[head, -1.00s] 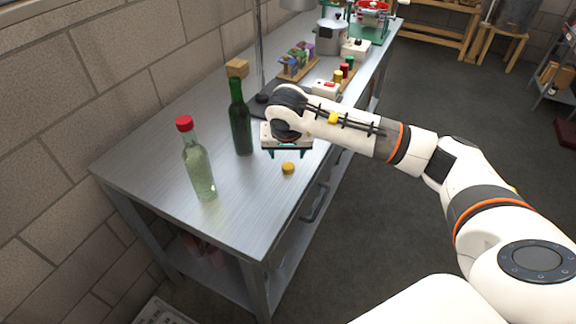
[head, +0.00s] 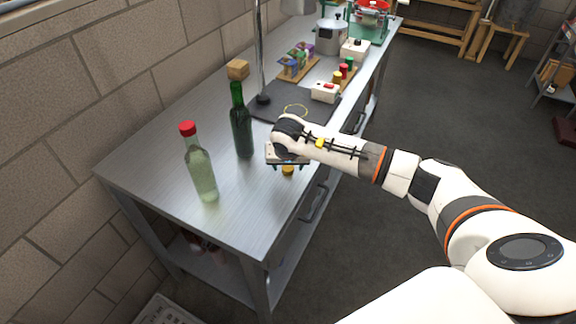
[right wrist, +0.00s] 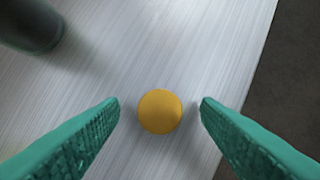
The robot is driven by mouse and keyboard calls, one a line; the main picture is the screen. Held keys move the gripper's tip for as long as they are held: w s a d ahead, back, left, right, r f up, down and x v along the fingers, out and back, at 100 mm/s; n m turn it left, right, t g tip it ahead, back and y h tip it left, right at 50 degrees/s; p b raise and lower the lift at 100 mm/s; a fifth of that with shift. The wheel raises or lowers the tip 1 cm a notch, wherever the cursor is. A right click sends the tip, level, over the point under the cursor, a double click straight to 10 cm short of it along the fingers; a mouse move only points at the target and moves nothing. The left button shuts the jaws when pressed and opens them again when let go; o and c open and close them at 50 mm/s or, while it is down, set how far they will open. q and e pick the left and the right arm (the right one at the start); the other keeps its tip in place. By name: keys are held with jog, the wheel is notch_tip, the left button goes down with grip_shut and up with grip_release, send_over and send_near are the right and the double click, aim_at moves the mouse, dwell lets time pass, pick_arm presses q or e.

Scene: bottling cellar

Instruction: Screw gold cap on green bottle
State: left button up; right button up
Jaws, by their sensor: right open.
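The gold cap (head: 288,170) lies on the metal bench near its front edge. In the right wrist view the gold cap (right wrist: 160,111) sits between the two teal fingers, apart from both. My right gripper (head: 287,168) is open just above the cap and partly covers it in the head view; its fingertips also show in the right wrist view (right wrist: 160,105). The dark green bottle (head: 241,127) stands upright and uncapped to the left of the gripper. Its base (right wrist: 32,22) shows at the top left of the right wrist view. My left gripper is out of view.
A clear, pale green bottle (head: 200,168) with a red cap stands near the bench's left end.

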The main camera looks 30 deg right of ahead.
aim_at(288, 169)
jog(key=shift+w+f, duration=0.1)
jog(key=shift+f, duration=0.3)
jog(key=c, duration=1)
jog(key=shift+c, duration=0.2)
notch_tip(288, 169, up, 10)
jog(key=b, duration=0.2)
